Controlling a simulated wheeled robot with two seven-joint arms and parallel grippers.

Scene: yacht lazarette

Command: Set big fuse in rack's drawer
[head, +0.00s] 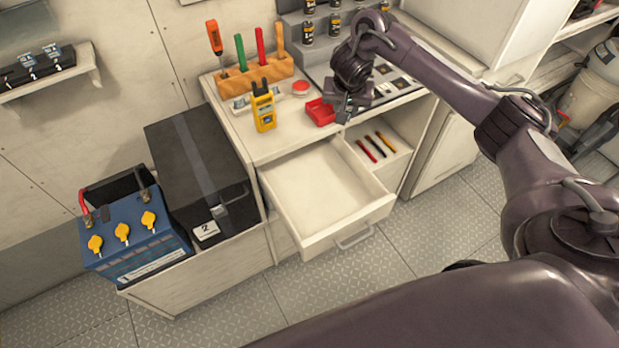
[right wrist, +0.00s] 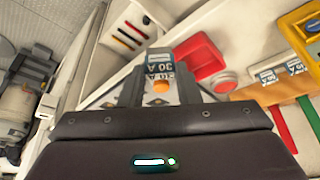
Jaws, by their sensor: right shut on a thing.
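My right gripper (head: 345,108) is over the worktop, beside a red tray, fingers pointing down. In the right wrist view it is shut on a blue-and-white fuse (right wrist: 160,64) marked 30 A, with an orange spot; in the head view the fuse is mostly hidden by the gripper. The rack's drawer (head: 325,190) is pulled open below the worktop, in front and to the left of the gripper, and looks empty. Its handle (head: 354,238) is on the front. My left gripper is not in view.
A red tray (head: 320,112), a yellow meter (head: 263,108) and a tool block (head: 254,75) stand on the worktop. Right of the drawer, an open compartment (head: 375,142) holds several tools. A black case (head: 199,165) and blue battery (head: 130,235) stand left.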

